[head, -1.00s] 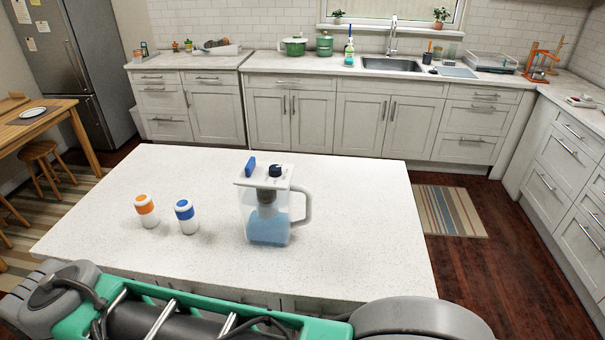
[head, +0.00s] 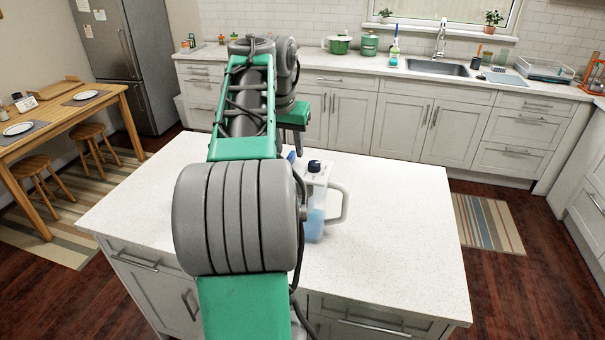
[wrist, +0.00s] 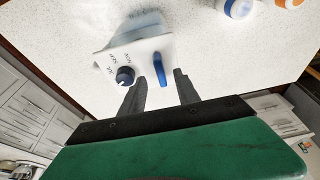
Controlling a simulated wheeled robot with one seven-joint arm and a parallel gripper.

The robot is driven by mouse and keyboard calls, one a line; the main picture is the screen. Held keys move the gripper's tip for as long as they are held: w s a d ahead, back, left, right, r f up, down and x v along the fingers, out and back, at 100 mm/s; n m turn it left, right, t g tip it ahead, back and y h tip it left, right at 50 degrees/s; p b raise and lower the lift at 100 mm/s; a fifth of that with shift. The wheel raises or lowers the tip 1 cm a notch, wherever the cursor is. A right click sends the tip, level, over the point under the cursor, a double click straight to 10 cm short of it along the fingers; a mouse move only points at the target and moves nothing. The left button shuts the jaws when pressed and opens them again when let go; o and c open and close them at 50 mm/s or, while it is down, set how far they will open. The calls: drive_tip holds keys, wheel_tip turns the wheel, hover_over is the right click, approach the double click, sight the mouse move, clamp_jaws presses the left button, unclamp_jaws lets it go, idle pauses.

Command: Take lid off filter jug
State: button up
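The filter jug (head: 316,222) stands upright on the white island, partly hidden by my arm in the head view. It has a clear body with blue liquid and a handle on its right side. Its white lid (wrist: 148,52) shows in the wrist view, with a dark blue knob (wrist: 125,76) and an upright blue tab (wrist: 160,70). My gripper (wrist: 159,77) is open over the lid's edge. The blue tab appears between the fingertips, with gaps on both sides. I cannot tell how far above the lid the tips are. The head view hides my fingers.
A blue-banded white container (wrist: 236,8) and an orange-banded one (wrist: 289,3) stand on the island (head: 400,230) near the jug. The island is clear right of the jug. A wooden table (head: 70,113) with stools is at left, counters behind.

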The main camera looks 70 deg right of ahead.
drive_tip(key=shift+x, duration=1.15)
drive_tip(key=shift+c, duration=0.5)
clamp_jaws()
